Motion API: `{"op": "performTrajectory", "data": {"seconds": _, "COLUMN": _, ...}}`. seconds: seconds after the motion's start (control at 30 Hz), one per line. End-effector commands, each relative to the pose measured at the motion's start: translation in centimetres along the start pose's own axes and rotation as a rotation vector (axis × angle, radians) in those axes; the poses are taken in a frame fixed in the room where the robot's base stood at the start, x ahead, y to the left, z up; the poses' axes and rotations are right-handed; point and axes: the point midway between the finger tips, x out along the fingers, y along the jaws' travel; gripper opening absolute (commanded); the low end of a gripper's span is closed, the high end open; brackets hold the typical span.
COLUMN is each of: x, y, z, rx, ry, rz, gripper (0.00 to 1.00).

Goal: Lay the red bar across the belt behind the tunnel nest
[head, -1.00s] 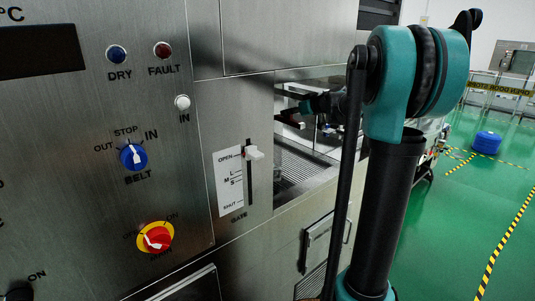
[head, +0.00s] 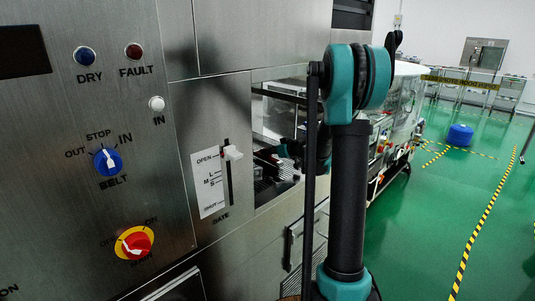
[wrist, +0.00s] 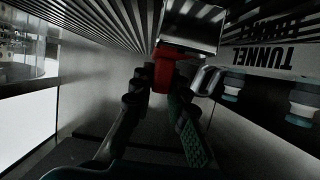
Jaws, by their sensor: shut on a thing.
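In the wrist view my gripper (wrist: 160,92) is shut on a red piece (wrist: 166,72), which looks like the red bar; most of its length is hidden. A shiny metal block (wrist: 194,27) shows just beyond it, and I cannot tell whether they touch. A panel lettered TUNNEL (wrist: 262,57) appears upside down at the right, with pale cups (wrist: 300,110) in dark holders below it. A ribbed surface (wrist: 95,25), possibly the belt, runs along the top left.
The steel front carries the belt knob (head: 107,162), a red-and-yellow switch (head: 134,243) and the gate slider (head: 232,153), set near OPEN. My arm stands close before the opening (head: 275,140). Green floor at the right is mostly clear, with a blue object (head: 460,135) farther back.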

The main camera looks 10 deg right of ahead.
Motion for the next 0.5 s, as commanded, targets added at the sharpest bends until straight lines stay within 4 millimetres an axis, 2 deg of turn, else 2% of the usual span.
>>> {"op": "performTrajectory", "data": {"seconds": 0.1, "x": 0.29, "y": -0.02, "z": 0.75, "rx": 0.000, "ry": 0.000, "rz": 0.000, "gripper": 0.00}}
{"op": "performTrajectory", "data": {"seconds": 0.43, "x": 0.39, "y": -0.02, "z": 0.97, "rx": 0.000, "ry": 0.000, "rz": 0.000, "gripper": 0.00}}
{"op": "performTrajectory", "data": {"seconds": 0.47, "x": 0.38, "y": -0.02, "z": 0.98, "rx": 0.000, "ry": 0.000, "rz": 0.000, "gripper": 0.17}}
{"op": "performTrajectory", "data": {"seconds": 0.5, "x": 0.38, "y": -0.02, "z": 0.96, "rx": 0.000, "ry": 0.000, "rz": 0.000, "gripper": 0.22}}
